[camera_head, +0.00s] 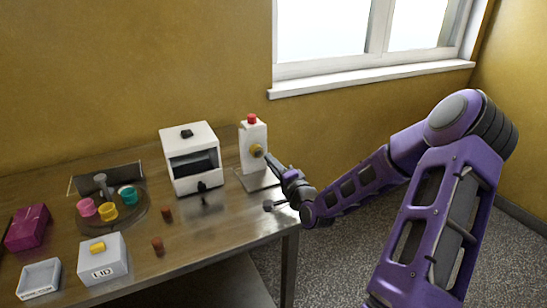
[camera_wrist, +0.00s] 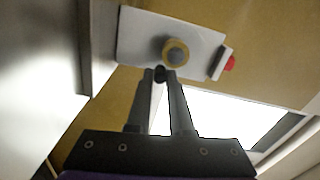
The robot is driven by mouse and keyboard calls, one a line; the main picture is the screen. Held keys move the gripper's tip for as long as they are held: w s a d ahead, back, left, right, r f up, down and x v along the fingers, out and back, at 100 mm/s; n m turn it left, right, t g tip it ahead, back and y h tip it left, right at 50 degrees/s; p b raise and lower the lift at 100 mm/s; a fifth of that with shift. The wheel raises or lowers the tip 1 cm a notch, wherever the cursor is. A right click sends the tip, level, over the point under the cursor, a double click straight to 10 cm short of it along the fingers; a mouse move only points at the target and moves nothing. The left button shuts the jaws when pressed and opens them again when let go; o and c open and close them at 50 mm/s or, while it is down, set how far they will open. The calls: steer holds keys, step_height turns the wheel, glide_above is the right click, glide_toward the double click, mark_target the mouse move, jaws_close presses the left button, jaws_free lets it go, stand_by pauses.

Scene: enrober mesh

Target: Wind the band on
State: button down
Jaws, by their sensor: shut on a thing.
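A white upright unit (camera_head: 247,158) stands at the right end of the table, with a red button (camera_head: 252,118) on top and a yellow round hub (camera_head: 257,150) on its side. In the wrist view the hub shows as a yellow ring (camera_wrist: 177,44) with a grey centre on the white panel (camera_wrist: 137,32); the red button (camera_wrist: 230,64) is to the right. My gripper (camera_head: 268,157) reaches in from the right, close to the hub. Its fingertips (camera_wrist: 160,76) are shut on a small dark knob (camera_wrist: 160,72) just beside the hub. I see no band clearly.
A white box machine (camera_head: 190,150) with a dark window stands left of the unit. Farther left are a turntable (camera_head: 130,222) with coloured cups, a magenta box (camera_head: 27,228), a white box marked LID (camera_head: 103,264) and a white tray (camera_head: 40,290). Small brown pieces (camera_head: 157,245) lie mid-table.

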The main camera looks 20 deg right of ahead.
mark_target(255, 162)
steer(key=m, duration=0.1)
steer(key=m+p, duration=0.1)
steer(key=m, duration=0.2)
steer(key=shift+a+f+m, duration=0.3)
steer(key=shift+a+m, duration=0.1)
steer(key=m, duration=0.1)
steer(key=m+p, duration=0.1)
steer(key=m, duration=0.1)
steer(key=shift+a+f+m, duration=0.15)
steer(key=shift+a+m, duration=0.15)
steer(key=shift+a, duration=0.1)
steer(key=m, duration=0.1)
steer(key=a+m, duration=0.1)
steer(key=m, duration=0.1)
steer(key=shift+m, duration=0.3)
steer(key=shift+a+m, duration=0.25)
steer(key=shift+m, duration=0.85)
steer(key=shift+a+m, duration=0.2)
steer(key=shift+m, duration=0.9)
steer(key=c, duration=0.8)
jaws_free()
steer(key=shift+s+a, duration=0.1)
